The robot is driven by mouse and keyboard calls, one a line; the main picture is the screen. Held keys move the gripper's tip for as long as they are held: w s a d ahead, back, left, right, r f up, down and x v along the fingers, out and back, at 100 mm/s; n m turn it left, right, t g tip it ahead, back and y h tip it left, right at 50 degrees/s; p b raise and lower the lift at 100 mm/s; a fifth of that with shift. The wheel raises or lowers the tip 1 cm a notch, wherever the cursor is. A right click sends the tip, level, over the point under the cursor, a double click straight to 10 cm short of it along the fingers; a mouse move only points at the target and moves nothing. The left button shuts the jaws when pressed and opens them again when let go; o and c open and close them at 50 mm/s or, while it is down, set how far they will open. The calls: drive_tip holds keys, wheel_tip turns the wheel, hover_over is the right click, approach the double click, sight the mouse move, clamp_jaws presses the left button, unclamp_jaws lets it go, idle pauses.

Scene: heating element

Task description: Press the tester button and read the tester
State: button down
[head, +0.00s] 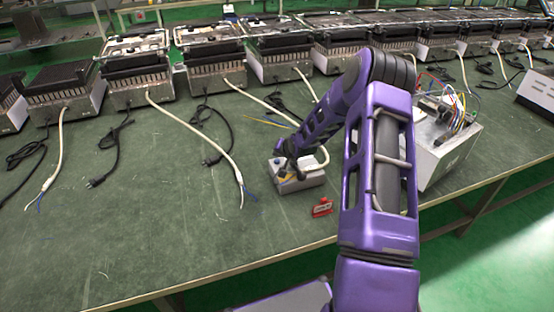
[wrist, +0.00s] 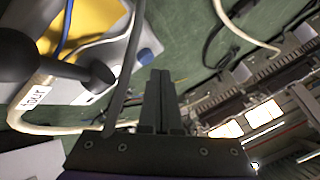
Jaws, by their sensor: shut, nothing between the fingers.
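The tester seems to be the grey box (head: 312,181) on the green bench, with a yellow panel on top. In the wrist view the grey box (wrist: 112,58) fills the upper left, with its yellow panel (wrist: 85,22), dark rounded parts and a blue button-like cap (wrist: 146,57) at its edge. My gripper (wrist: 159,75) is shut and empty, and its tips appear close to the blue cap. I cannot tell whether they touch it. In the head view my gripper (head: 289,168) is over the box and partly hides its top. No readout is legible.
A small red object (head: 322,207) lies in front of the box. A grey case with coloured wires (head: 448,150) stands to the right. Several heating units (head: 137,75) line the back, with white and black cables across the bench. The bench's front left is mostly clear.

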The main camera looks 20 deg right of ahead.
sight(277, 165)
wheel_tip(277, 165, up, 5)
drive_tip(key=p, duration=0.2)
drive_tip(key=shift+p, duration=0.4)
idle(0.8)
